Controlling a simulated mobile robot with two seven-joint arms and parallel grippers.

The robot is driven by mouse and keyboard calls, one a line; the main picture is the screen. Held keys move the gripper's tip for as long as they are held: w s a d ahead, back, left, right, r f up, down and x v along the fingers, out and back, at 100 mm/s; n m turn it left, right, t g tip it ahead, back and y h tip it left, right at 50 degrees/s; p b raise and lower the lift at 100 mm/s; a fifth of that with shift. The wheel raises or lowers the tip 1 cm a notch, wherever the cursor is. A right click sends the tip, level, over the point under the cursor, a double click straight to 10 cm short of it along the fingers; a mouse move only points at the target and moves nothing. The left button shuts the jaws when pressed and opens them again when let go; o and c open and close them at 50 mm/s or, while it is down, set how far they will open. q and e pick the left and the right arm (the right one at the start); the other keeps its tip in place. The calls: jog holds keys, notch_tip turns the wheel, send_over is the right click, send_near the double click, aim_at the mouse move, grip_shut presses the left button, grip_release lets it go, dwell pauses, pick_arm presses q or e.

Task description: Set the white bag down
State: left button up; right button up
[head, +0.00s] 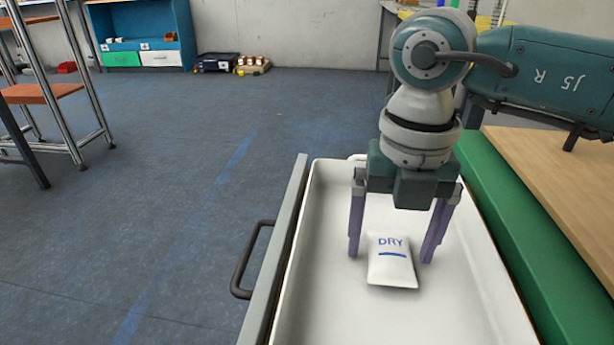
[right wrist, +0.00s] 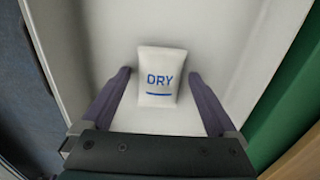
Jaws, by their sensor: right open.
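The white bag (head: 391,266), marked "DRY" in blue with a blue line, lies in a white open drawer or tray (head: 320,290). In the right wrist view the bag (right wrist: 161,78) lies on the white floor, between and just beyond the fingertips. My right gripper (head: 391,255) points down into the tray, with a purple finger on each side of the bag. The fingers are spread, with gaps to the bag in the right wrist view (right wrist: 158,78). My left gripper is not in view.
A grey front with a dark handle (head: 250,262) runs along the tray's left side. A green edge (head: 520,230) and a wooden top (head: 560,180) lie to the right. A metal-framed rack (head: 75,90) stands at the left. The blue floor between is clear.

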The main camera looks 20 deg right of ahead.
aim_at(391, 243)
notch_tip(391, 243, up, 12)
jog(key=p, duration=0.4)
jog(key=shift+r, duration=0.15)
dwell(0.4)
